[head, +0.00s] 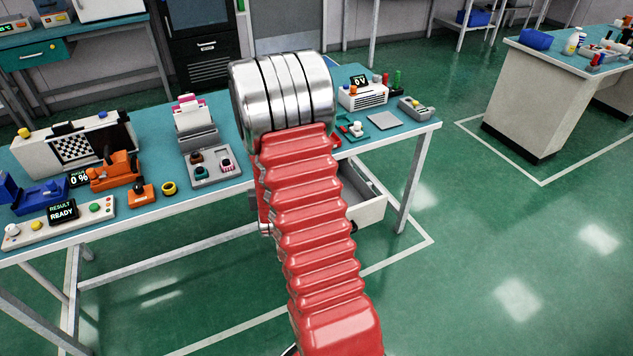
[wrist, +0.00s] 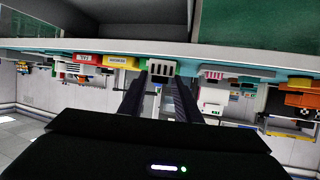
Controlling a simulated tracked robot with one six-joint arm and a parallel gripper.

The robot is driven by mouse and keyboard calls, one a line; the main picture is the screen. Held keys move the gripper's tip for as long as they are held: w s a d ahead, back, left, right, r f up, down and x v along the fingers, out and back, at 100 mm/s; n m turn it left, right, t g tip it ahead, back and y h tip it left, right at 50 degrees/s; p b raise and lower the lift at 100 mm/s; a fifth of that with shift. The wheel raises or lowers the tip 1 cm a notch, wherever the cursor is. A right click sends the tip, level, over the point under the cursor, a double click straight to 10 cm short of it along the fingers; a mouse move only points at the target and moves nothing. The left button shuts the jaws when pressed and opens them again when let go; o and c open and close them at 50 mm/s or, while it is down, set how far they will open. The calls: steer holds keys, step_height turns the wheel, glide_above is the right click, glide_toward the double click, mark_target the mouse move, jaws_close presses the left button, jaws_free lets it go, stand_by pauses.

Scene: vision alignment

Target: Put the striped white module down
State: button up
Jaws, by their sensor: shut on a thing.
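The striped white module (wrist: 162,67), white with dark stripes, shows between the fingertips of my gripper (wrist: 160,80) in the wrist view. The gripper is shut on it. The wrist picture is upside down, with the bench top (wrist: 240,66) along its upper part. I cannot tell whether the module touches the bench. In the head view my red arm and its silver joint hide the gripper and the module. A grey tray (head: 231,177) with several small modules lies on the bench, left of my arm.
An orange device (head: 115,170), a checkerboard panel (head: 76,149) and a control strip reading READY (head: 85,215) stand at the left. A white box reading 0 V (head: 365,97) and a flat grey plate (head: 384,120) are at the right. A drawer (head: 367,210) stands open below.

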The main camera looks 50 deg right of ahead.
steer(key=w+a+r+n+t+y, duration=0.1)
steer(key=w+a+n+y, duration=0.1)
steer(key=a, duration=0.9)
steer(key=w+a+r+n+t+y, duration=0.1)
steer(key=w+a+n+y, duration=0.2)
steer(key=a, duration=0.8)
steer(key=w+a+r+n+y, duration=0.1)
steer(key=w+a, duration=0.4)
steer(key=a, duration=0.6)
steer(key=shift+w+r+n+t+y, duration=0.15)
steer(key=shift+w+n+t+y, duration=0.2)
steer(key=shift+n+y, duration=0.7)
steer(key=shift+s, duration=0.1)
steer(key=shift+a, duration=0.15)
